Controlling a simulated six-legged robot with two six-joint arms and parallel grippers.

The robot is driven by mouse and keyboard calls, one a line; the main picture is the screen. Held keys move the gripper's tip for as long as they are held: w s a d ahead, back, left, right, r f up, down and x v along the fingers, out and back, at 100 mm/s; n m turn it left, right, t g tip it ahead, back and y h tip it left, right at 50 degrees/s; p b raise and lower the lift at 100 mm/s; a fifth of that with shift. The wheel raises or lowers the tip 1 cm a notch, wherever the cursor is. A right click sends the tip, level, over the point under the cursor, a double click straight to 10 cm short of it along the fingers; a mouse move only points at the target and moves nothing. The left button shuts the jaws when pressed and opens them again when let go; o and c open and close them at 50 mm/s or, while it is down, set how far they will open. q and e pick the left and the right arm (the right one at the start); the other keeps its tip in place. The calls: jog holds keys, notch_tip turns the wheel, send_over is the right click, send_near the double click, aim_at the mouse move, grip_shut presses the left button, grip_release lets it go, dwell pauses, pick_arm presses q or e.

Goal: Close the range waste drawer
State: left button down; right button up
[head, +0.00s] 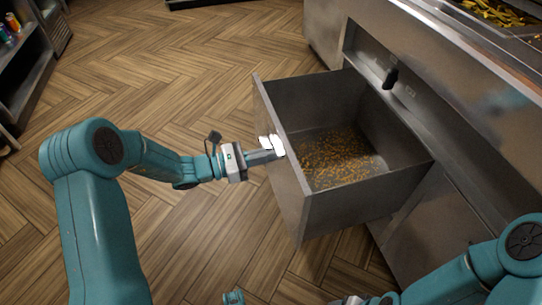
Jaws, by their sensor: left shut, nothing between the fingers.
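The range waste drawer (360,210) stands pulled out from the steel range (425,65). It is a deep grey metal box with brown crumbs (335,158) on its floor. My left gripper (277,147) is shut and empty, its white fingertips at the upper edge of the drawer's front panel (290,190), on the outer side. I cannot tell whether they touch the panel. My right arm (440,285) comes in at the bottom right; its gripper is at or below the bottom edge and its fingers do not show clearly.
Fries (490,12) lie in a tray on top of the range at the upper right. A dark shelf with colourful cans (10,28) stands at the far left. The herringbone wood floor (170,80) is clear to the left of the drawer.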

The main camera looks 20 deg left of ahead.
pick_arm(q)
jog(key=shift+x, duration=0.8)
pick_arm(e)
jog(key=shift+f, duration=0.2)
jog(key=shift+d, duration=0.1)
